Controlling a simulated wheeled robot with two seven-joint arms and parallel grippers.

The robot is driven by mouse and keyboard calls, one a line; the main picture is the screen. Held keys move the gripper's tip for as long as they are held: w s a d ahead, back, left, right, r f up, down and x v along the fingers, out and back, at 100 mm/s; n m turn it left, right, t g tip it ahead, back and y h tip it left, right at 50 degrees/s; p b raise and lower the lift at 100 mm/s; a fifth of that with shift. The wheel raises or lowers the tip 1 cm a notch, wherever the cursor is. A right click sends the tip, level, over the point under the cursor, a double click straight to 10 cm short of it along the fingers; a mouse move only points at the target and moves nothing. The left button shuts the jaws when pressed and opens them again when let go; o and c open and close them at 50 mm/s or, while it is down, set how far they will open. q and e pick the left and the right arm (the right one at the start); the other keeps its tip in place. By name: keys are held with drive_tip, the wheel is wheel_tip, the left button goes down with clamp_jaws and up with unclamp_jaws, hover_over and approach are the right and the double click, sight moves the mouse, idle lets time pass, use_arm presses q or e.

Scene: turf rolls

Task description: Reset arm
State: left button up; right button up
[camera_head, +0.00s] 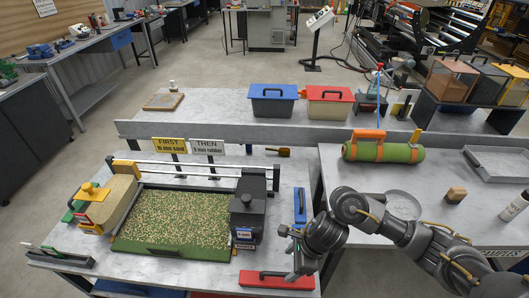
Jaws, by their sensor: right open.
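My right arm comes in from the right edge, and its gripper (292,262) hangs over the right front part of the near left table, above a red flat piece (277,280). The jaws look open and empty, but they are small and partly hidden by the wrist. The gripper is right of the dark hopper (248,205) and the green turf tray (150,246) with its speckled fill. My left gripper is not in view.
A green roll with orange fittings (400,154) lies on the right table, with a wooden block (456,194) and a white bottle (514,206) nearby. Signs (170,145) stand behind the tray. Blue-lidded (273,100) and red-lidded (329,102) bins stand on the back table.

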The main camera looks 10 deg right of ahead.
drive_tip(key=a+r+m+t+y, duration=0.1)
drive_tip(key=a+r+m+t, duration=0.2)
drive_tip(key=m, duration=0.7)
drive_tip(key=a+r+m+t+y, duration=0.1)
drive_tip(key=a+m+t, duration=0.3)
drive_tip(key=m, duration=0.6)
drive_tip(key=s+d+f+m+g+h, duration=0.25)
drive_tip(key=s+d+m, duration=0.6)
drive_tip(key=m, duration=0.65)
drive_tip(key=s+d+f+m+g+h, duration=0.15)
drive_tip(key=s+d+m+h, duration=0.25)
drive_tip(key=s+d+m, duration=0.75)
drive_tip(key=w+a+f+m+g+b, duration=0.1)
drive_tip(key=w+a+f+b, duration=0.1)
drive_tip(key=f, duration=1.3)
drive_tip(key=w+a+f+m+g+b, duration=0.1)
drive_tip(key=f+m+b, duration=0.15)
drive_tip(key=f, duration=1.15)
drive_tip(key=s+d+f+b, duration=0.1)
drive_tip(key=s+f+b, duration=0.1)
drive_tip(key=s+f, duration=0.6)
drive_tip(key=s+d+f+n+g+b, duration=0.1)
drive_tip(key=s+d+f+b, duration=0.1)
drive_tip(key=s+f, duration=0.7)
wheel_tip(320, 180, down, 5)
drive_tip(key=shift+r+b, duration=0.1)
drive_tip(key=shift+b, duration=0.25)
